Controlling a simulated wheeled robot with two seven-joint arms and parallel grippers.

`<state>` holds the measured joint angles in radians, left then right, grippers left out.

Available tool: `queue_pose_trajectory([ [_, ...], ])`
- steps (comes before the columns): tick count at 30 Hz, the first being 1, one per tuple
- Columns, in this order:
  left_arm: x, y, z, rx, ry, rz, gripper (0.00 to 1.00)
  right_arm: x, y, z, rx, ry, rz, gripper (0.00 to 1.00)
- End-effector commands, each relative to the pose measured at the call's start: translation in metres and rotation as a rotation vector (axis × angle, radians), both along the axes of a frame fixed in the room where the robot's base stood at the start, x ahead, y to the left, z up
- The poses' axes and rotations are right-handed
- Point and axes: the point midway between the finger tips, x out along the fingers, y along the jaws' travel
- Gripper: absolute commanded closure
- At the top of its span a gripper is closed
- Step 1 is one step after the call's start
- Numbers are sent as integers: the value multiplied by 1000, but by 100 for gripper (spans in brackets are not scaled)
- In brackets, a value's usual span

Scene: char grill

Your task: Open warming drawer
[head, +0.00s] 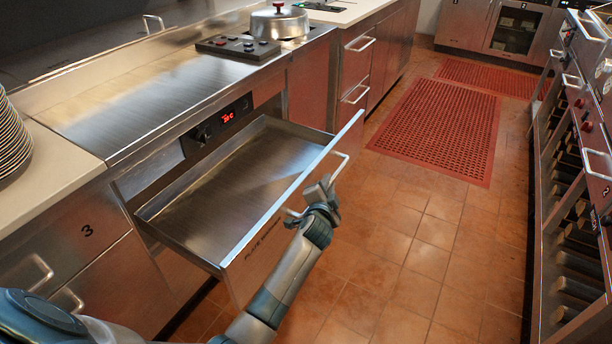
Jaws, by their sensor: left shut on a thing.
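The warming drawer (215,185) is pulled well out from under the steel counter, and its bare metal inside shows empty. Its front panel bears lettering that is partly hidden by my arm. My left gripper (312,203) is at the outer side of the drawer front, shut on the drawer's bar handle (341,166). The gripper and wrist hide part of the handle. A panel with a red lit display (228,116) sits above the drawer opening. My right gripper is not in view.
A lidded steel pot (279,24) stands on the cooktop at the back. Stacked plates (12,140) stand on the left counter. Red floor mats (440,125) lie in the aisle, and a steel rack (575,190) lines the right side. The tiled floor between is clear.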

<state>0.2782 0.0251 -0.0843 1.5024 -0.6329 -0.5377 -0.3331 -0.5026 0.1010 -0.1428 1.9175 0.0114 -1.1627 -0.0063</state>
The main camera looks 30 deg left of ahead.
Motion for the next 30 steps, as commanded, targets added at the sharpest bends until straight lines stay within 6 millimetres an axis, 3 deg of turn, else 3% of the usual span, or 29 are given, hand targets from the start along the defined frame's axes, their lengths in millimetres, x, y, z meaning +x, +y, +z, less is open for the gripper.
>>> queue_pose_trajectory([
  [3, -2, -22, -2, -2, 2, 0, 100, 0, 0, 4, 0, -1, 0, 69],
  [7, -3, -34, -2, 1, 2, 0, 100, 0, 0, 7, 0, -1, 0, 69],
  [20, -3, -38, -1, 3, 2, 2, 100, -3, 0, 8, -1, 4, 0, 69],
  [21, -3, -38, -1, 3, 2, 2, 76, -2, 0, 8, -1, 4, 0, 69],
  [22, -3, -38, -1, 3, 2, 1, 69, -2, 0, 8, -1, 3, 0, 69],
  [30, -3, -38, -1, 2, 0, 1, 68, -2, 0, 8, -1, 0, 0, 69],
])
